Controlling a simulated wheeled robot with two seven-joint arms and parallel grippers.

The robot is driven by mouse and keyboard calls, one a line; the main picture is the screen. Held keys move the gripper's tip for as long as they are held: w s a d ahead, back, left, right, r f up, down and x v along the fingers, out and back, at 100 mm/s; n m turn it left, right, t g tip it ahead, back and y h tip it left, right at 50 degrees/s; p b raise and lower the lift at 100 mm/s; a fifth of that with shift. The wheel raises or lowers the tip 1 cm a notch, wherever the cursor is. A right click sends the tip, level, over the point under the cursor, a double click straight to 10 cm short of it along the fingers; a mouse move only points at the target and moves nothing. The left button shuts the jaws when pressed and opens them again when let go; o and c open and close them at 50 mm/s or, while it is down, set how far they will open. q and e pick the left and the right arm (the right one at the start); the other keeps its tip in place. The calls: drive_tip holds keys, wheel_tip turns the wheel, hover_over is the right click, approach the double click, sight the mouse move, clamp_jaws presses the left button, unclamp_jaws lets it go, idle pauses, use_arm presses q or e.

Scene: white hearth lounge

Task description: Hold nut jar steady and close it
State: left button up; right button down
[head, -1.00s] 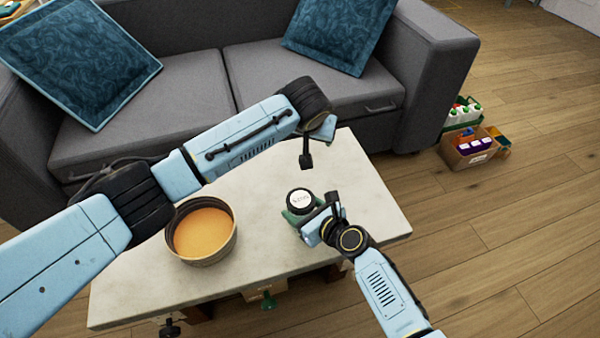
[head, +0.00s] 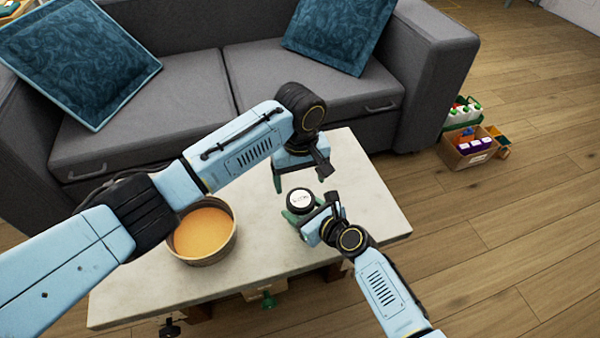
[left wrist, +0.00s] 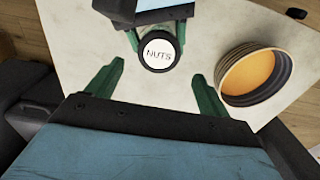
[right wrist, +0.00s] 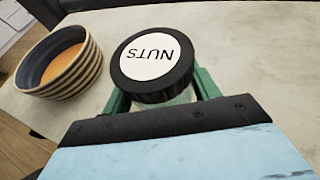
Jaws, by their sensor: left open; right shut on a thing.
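The nut jar stands upright on the table, with a black lid (head: 300,200) whose white label reads NUTS. The lid sits on top of the jar; whether it is tight I cannot tell. It also shows in the left wrist view (left wrist: 160,51) and the right wrist view (right wrist: 153,60). My right gripper (head: 303,214) is shut on the jar body below the lid, its green fingers on either side. My left gripper (head: 299,184) is open and empty, above and behind the jar, pointing down. In the left wrist view its green fingers are spread, with the lid beyond and between them.
A striped bowl (head: 203,258) with orange contents stands on the pale table (head: 370,205), left of the jar. A grey sofa (head: 180,100) stands behind the table. A cardboard box (head: 468,152) of items is on the floor at right. The table's right end is clear.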

sight(300, 199)
use_arm(q)
wheel_tip(300, 199, down, 7)
drive_tip(key=shift+r, duration=0.15)
idle(0.4)
drive_tip(key=c, duration=1)
drive_tip(key=m, duration=0.8)
drive_tip(key=shift+m, duration=0.4)
drive_tip(key=o, duration=1)
drive_tip(key=shift+o, duration=0.4)
drive_tip(key=shift+s, duration=0.1)
